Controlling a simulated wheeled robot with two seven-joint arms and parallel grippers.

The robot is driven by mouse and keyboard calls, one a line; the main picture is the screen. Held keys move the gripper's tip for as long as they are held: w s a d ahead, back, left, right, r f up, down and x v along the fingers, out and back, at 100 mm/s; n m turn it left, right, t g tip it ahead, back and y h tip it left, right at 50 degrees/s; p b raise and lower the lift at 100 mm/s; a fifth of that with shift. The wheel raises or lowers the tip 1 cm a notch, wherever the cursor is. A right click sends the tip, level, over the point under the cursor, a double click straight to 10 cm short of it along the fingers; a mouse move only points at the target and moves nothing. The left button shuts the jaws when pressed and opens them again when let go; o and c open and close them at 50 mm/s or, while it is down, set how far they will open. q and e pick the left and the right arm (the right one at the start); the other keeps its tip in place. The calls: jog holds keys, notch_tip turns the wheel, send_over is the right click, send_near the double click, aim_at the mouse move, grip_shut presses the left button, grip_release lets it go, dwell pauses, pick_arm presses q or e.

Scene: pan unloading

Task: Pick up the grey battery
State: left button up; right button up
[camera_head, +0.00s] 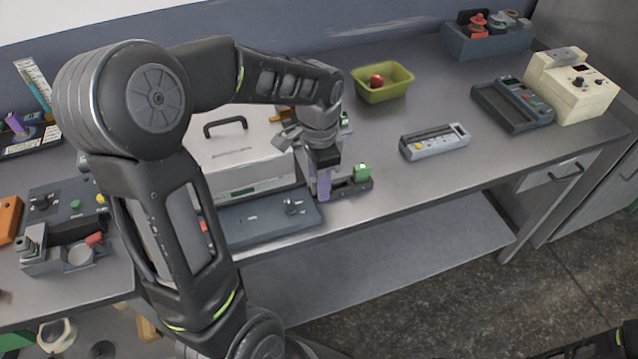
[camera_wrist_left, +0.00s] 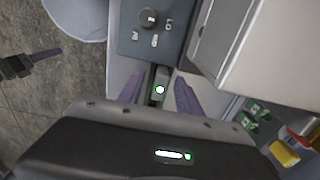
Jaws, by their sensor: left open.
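My left gripper (camera_head: 322,188) points down at the front edge of the bench, over a small dark holder (camera_head: 345,190) with a green block (camera_head: 362,172) at its right end. In the left wrist view its two purple fingers (camera_wrist_left: 159,98) stand apart. Between them is a narrow grey piece (camera_wrist_left: 161,76) with a lit white-green dot. It may be the grey battery, but I cannot tell for sure; the gripper hides it in the head view. My right gripper (camera_wrist_left: 35,62) seems to show at the left of the wrist view, over the floor; its jaw opening is unclear.
A flat blue-grey panel with a knob (camera_head: 265,222) and a pale case with a handle (camera_head: 240,155) stand close left of the gripper. A grey device (camera_head: 435,142), a yellow-green bin (camera_head: 384,84) and a cream instrument (camera_head: 570,88) lie to the right. Bare bench top lies between them.

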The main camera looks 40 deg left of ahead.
dwell(0.4)
pick_arm(q)
grip_shut()
dwell(0.5)
